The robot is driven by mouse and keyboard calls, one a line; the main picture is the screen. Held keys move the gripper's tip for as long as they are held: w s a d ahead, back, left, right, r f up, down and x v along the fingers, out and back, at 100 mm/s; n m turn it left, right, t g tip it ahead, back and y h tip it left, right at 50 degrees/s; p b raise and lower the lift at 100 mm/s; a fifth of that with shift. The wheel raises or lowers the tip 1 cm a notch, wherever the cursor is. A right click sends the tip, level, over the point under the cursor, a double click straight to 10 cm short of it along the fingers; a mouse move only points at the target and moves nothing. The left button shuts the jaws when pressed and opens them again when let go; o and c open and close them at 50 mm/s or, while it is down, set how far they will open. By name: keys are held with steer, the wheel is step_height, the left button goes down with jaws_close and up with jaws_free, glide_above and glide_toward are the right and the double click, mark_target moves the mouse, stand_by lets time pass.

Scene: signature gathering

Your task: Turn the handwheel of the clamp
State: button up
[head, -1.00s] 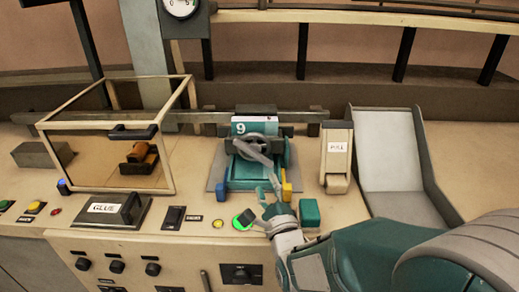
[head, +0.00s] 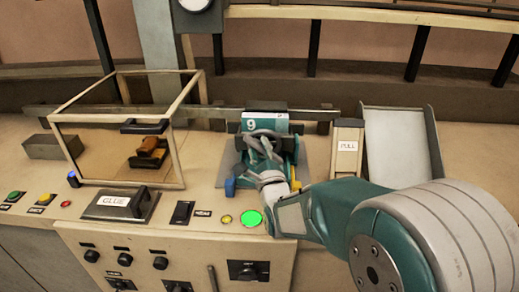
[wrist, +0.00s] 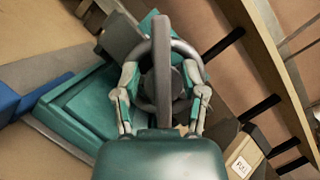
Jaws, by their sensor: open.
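The clamp is a teal press (head: 232,170) marked "9", standing on the bench at the centre of the head view. In the head view my arm and fingers cover much of the wheel. In the head view my gripper (head: 262,152) is at the front of the clamp.
A glass-sided case (head: 112,153) with a wooden-handled stamp stands left of the clamp. A panel labelled "PULL" (head: 346,150) and a grey chute (head: 398,140) are to the right. A lit green button (head: 250,218) and the GLUE lid (head: 118,203) are in front.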

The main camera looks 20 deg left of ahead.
steer(key=shift+a, duration=0.2)
steer(key=shift+s+d, duration=0.1)
steer(key=shift+d, duration=0.15)
jaws_close()
